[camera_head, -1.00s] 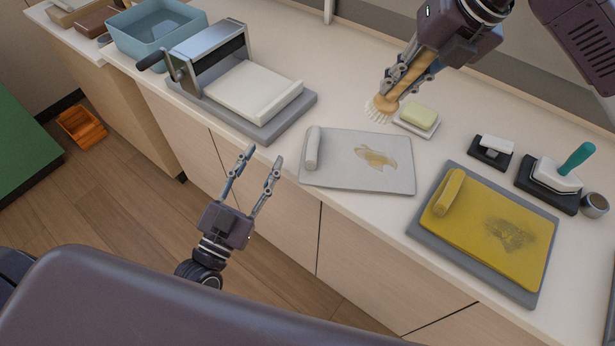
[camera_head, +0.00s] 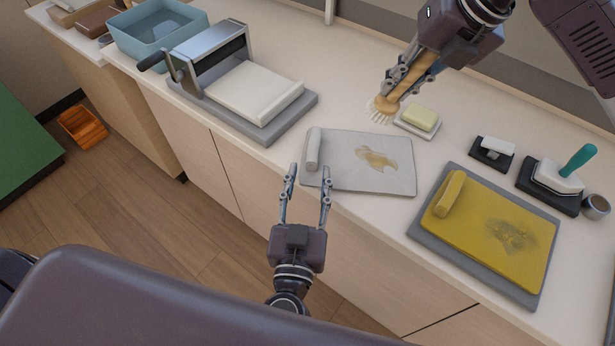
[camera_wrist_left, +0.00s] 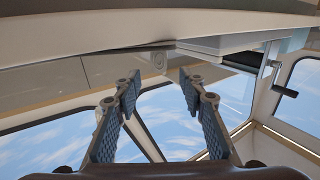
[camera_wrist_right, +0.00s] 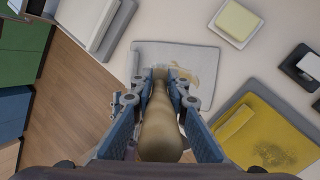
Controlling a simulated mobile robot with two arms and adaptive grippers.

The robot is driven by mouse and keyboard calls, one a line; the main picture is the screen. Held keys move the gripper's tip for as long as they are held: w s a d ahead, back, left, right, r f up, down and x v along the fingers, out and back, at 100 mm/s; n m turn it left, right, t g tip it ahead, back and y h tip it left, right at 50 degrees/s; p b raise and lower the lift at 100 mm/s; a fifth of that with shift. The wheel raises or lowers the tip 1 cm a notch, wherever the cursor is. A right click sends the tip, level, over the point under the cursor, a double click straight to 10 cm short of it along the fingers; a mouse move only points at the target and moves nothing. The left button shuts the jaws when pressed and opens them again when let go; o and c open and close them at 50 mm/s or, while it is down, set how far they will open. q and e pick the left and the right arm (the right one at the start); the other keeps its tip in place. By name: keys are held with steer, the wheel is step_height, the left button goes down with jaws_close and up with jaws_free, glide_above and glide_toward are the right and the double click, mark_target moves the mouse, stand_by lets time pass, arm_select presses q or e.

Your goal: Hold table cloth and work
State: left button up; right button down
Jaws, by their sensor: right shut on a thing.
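A light grey cloth (camera_head: 345,175) with a rolled end (camera_head: 313,150) and a brown stain (camera_head: 377,158) lies on the counter near its front edge. My left gripper (camera_head: 308,172) is open and empty at the counter's front edge, just in front of the grey cloth's rolled end. My right gripper (camera_head: 403,78) is shut on a wooden brush (camera_head: 410,72), bristles down, above the counter behind the cloth. The brush handle also fills the middle of the right wrist view (camera_wrist_right: 160,125). A yellow cloth (camera_head: 490,225) with a rolled end and a dark smudge lies on a grey board (camera_head: 430,232) at right.
A soap bar (camera_head: 420,116) on a dish is beside the brush. A press with a crank (camera_head: 212,62) and a white cloth (camera_head: 255,92) stands left. A blue basin (camera_head: 155,30) is far left. Small black-based tools (camera_head: 492,152) and a teal-handled tool (camera_head: 565,175) stand right.

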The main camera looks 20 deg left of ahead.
mark_target(315, 135)
arm_select(q)
steer(key=w, duration=0.4)
steer(key=w+a, duration=0.1)
steer(key=w, duration=0.6)
steer(key=shift+w+a, duration=0.3)
steer(key=c, duration=0.9)
steer(key=shift+o, duration=0.4)
jaws_close()
